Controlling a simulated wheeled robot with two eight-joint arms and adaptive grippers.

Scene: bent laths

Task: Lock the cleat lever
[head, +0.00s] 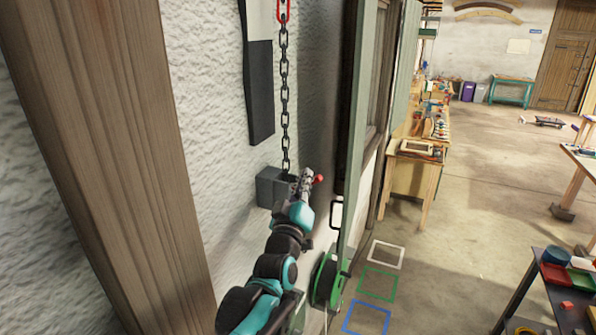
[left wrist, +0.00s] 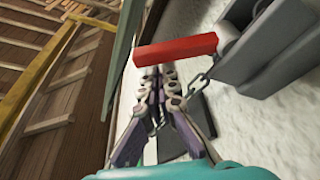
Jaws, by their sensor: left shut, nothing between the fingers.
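The cleat is a grey block (head: 268,188) on the white wall at the foot of a dark chain (head: 285,100). In the left wrist view the grey cleat (left wrist: 262,45) is at upper right, with the chain (left wrist: 207,73) running beside it. Its lever is a red bar (left wrist: 178,48) reaching left from the cleat; in the head view only a red end (head: 319,179) shows. My left gripper (head: 304,176) is shut and empty beside the cleat. In the left wrist view its fingertips (left wrist: 158,74) lie just below the red bar; I cannot tell whether they touch it.
A thick wooden post (head: 110,150) stands at left. A dark strap (head: 260,90) hangs on the wall left of the chain. A green post (head: 357,130) and a green wheel (head: 328,280) are right of my arm. Coloured floor squares (head: 378,282) lie beyond.

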